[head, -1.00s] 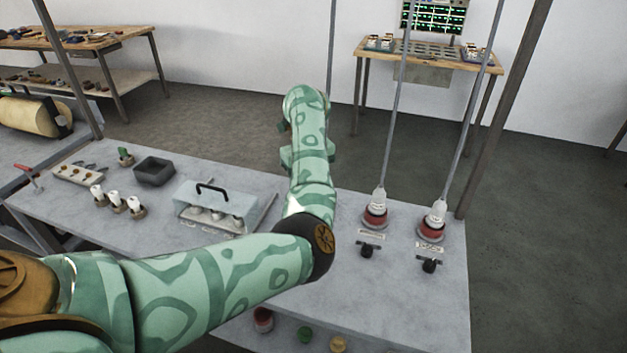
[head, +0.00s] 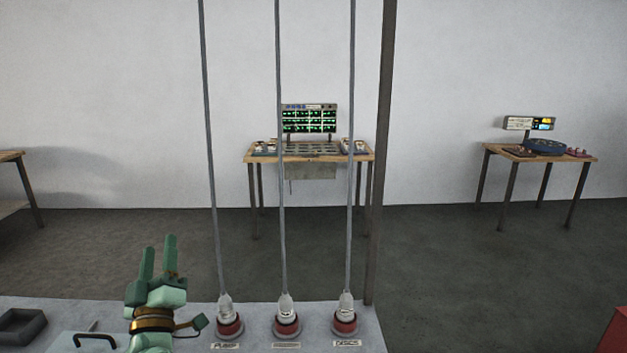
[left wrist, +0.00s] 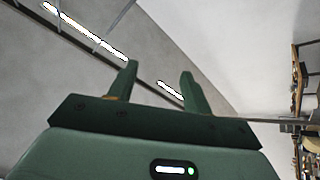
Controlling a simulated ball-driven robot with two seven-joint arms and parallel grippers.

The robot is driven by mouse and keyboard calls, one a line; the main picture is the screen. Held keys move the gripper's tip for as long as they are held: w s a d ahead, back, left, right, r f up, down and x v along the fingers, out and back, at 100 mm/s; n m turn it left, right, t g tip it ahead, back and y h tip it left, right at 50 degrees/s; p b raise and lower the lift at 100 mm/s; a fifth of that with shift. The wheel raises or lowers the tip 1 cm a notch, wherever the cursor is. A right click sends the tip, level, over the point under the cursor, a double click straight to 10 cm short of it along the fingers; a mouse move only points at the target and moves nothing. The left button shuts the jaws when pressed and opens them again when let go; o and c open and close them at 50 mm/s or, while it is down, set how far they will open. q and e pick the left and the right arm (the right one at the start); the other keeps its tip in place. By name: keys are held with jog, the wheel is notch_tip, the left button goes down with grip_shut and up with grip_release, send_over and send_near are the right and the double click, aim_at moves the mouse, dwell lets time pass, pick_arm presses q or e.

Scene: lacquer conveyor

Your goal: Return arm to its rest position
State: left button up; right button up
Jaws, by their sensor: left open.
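My left gripper (head: 159,262) is at the lower left of the head view, raised above the workbench (head: 368,335) with its fingers pointing up. Its two fingers are apart with nothing between them. The left wrist view also shows the open, empty fingers (left wrist: 158,88) against the ceiling and wall. My right gripper is in neither view.
Three red-based fixtures stand at the right of the bench: left (head: 229,326), middle (head: 287,324) and right (head: 345,322). A thin rod rises from each. A dark tray (head: 20,326) and a black-handled clear cover (head: 72,344) lie left. A brown post (head: 381,160) stands right.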

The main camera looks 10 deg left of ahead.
pick_arm(q)
jog(key=s+d+f+m+g+h, duration=0.3)
jog(key=d+f+m+h, duration=0.25)
jog(key=f+m, duration=0.25)
jog(key=s+d+f+m+g+h, duration=0.35)
jog(key=d+f+m+h, duration=0.2)
jog(key=f+m, duration=0.2)
jog(key=s+a+f+m+g+y, duration=0.1)
jog(key=s+f+m+g+y, duration=0.25)
jog(key=s, duration=0.55)
jog(key=s+a+f+m+g+y, duration=0.1)
jog(key=s+f+g+y, duration=0.1)
jog(key=s+f+g, duration=0.55)
jog(key=s+d+f+h, duration=0.2)
jog(key=s+f, duration=0.1)
jog(key=f, duration=0.9)
jog(key=s+d+f+h, duration=0.1)
jog(key=s+d+f, duration=0.15)
jog(key=f, duration=0.85)
jog(key=s+f+n+g+h, duration=0.1)
jog(key=s+f+n+g, duration=0.1)
jog(key=s+f, duration=0.6)
jog(key=s+f+n+g, duration=0.1)
jog(key=s+f, duration=0.7)
jog(key=s, duration=0.5)
jog(key=shift+a+f+n+g+h, duration=0.2)
jog(key=shift+n+g+h, duration=0.15)
jog(key=shift+n, duration=0.05)
jog(key=shift+w, duration=0.1)
